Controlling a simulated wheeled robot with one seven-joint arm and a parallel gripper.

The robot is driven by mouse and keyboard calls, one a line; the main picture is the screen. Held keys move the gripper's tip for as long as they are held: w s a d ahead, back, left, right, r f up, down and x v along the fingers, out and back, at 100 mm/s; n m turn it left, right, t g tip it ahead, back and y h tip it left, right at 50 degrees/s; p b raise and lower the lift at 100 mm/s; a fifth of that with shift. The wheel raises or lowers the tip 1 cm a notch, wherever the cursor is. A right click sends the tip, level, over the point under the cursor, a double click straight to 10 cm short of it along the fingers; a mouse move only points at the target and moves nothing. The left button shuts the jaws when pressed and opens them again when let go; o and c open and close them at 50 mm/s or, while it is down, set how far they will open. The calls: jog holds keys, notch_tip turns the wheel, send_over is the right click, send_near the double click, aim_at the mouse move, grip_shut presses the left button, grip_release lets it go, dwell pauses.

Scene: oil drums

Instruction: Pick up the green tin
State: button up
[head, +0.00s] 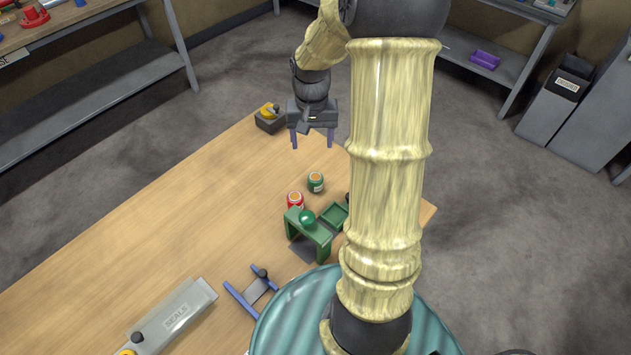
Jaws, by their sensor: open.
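The green tin (316,183) stands upright on the wooden table (190,210), with an orange-brown top and a pale label. My gripper (312,146) is above the table, over and slightly beyond the tin in the picture. Its two purple fingers are apart and point down, with nothing between them. The gripper and the tin are not touching. My arm's pale column hides part of the table to the right of the tin.
A red tin (295,200) stands close to the green tin, at its lower left. A green stand (309,232) with a round knob and a green tray (334,215) are just nearer. A dark box (269,121) with a yellow top sits at the far corner. The table's left is mostly clear.

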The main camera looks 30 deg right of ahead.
aim_at(316, 176)
jog(key=shift+w+d, duration=0.15)
jog(key=shift+d, duration=0.2)
jog(key=shift+f, duration=0.1)
notch_tip(316, 176, down, 12)
jog(key=shift+r+p, duration=0.25)
jog(key=shift+p, duration=0.3)
jog(key=shift+f, duration=0.25)
jog(key=shift+w+d+f+p, duration=0.1)
jog(key=shift+f+p, duration=0.1)
jog(key=shift+f, duration=0.65)
jog(key=shift+s+d+f+p, duration=0.1)
jog(key=shift+f+p, duration=0.1)
jog(key=shift+f, duration=0.7)
jog(key=shift+w+d+f+p, duration=0.1)
jog(key=shift+f+p, duration=0.1)
jog(key=shift+f, duration=0.65)
jog(key=shift+c, duration=0.5)
